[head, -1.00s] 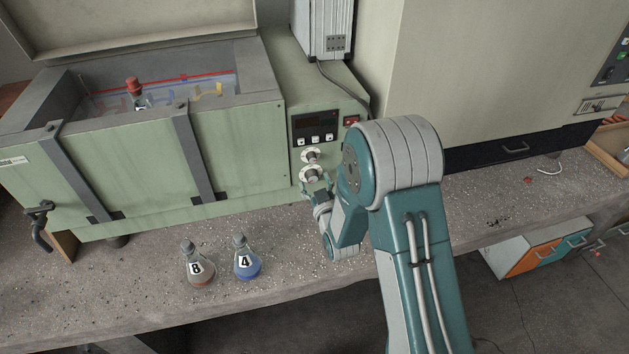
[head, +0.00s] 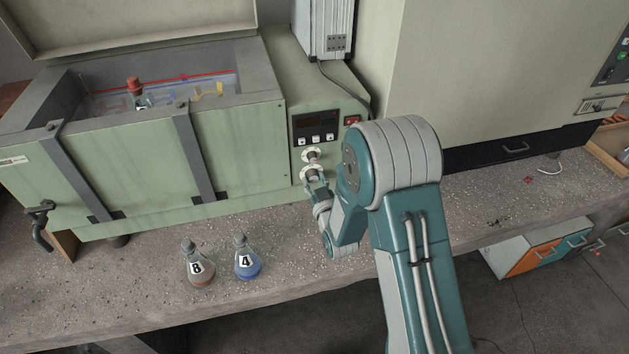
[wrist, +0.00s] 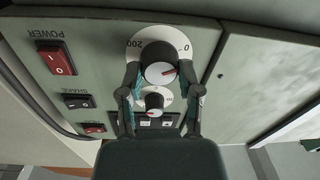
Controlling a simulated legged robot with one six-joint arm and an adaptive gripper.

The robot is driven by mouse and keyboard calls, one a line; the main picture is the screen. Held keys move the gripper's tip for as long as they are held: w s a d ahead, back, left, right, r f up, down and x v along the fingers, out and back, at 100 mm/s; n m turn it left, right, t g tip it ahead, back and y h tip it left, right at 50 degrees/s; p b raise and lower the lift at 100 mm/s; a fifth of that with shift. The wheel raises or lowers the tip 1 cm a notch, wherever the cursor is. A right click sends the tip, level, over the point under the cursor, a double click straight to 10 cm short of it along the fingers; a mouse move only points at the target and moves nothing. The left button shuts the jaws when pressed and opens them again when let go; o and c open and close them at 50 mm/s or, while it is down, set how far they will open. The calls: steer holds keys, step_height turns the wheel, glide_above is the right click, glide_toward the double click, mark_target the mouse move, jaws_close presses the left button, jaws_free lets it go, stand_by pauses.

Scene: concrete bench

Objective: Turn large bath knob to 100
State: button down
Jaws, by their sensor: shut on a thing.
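My gripper (wrist: 161,78) is shut on this knob, with one finger on each side. In the head view, my gripper (head: 314,180) is at the lower of two knobs on the bath's control panel, partly hiding it. A smaller knob (wrist: 154,101) with its own white dial shows between the fingers in the wrist view.
The green bath (head: 140,150) stands left of my arm, its lid raised. Flasks labelled 8 (head: 198,270) and 4 (head: 246,262) stand on the bench in front. A display (head: 315,125) is above the knobs. Power (wrist: 57,58) and smaller switches lie beside them.

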steer(key=m, duration=0.5)
steer(key=shift+m, duration=0.4)
steer(key=m, duration=0.6)
steer(key=shift+d+m+t, duration=0.1)
steer(key=shift+m+t, duration=0.2)
steer(key=m, duration=0.5)
steer(key=shift+f+m+h, duration=0.15)
steer(key=shift+m+h, duration=0.15)
steer(key=m, duration=0.5)
steer(key=shift+f+m, duration=0.15)
steer(key=shift+m, duration=0.25)
steer(key=shift+h, duration=0.4)
steer(key=shift+d+f, duration=0.1)
steer(key=shift+c, duration=1.4)
jaws_free()
